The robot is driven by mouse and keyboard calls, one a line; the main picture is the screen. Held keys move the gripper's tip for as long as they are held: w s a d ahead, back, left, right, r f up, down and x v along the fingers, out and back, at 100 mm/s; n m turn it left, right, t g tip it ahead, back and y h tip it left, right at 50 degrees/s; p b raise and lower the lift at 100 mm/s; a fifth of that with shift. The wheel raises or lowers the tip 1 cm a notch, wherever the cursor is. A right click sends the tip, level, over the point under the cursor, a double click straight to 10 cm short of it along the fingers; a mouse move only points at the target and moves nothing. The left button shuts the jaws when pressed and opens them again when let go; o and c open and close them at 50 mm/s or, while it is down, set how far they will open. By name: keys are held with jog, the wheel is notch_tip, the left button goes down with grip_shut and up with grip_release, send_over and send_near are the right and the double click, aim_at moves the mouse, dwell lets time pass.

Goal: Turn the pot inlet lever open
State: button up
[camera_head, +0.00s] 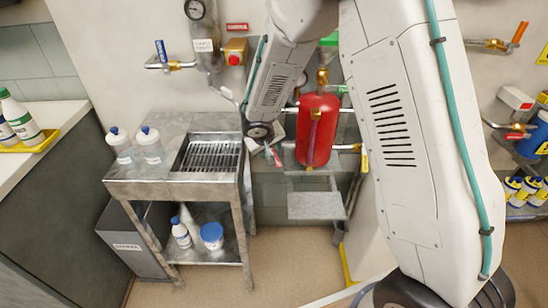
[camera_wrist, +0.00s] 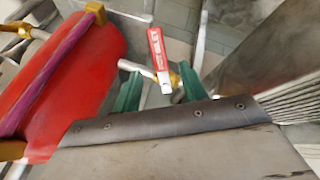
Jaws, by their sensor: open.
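The red pot (camera_head: 315,125) stands upright by the wall, with a purple strip on its front; it also fills the left of the wrist view (camera_wrist: 100,75). A red lever with white lettering (camera_wrist: 158,50) sits on a brass valve (camera_wrist: 176,80) on a pipe beside the pot. It also shows small in the head view (camera_head: 277,158), low at the pot's left. My gripper (camera_wrist: 157,75) is open, its green fingers on either side of the lever's lower end. I cannot tell whether they touch it. In the head view my gripper (camera_head: 267,147) is small and partly hidden by my wrist.
A metal bench (camera_head: 150,188) with a drain grate (camera_head: 210,155) and white bottles stands left of the pot. A grey step (camera_head: 315,205) is below the pot. A blue-handled valve (camera_head: 161,52) and orange-handled valve (camera_head: 519,33) are on the wall. Floor shows in front.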

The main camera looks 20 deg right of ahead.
jog(key=x, duration=0.7)
jog(key=shift+d+f, duration=0.15)
jog(key=shift+f, duration=0.1)
grip_shut()
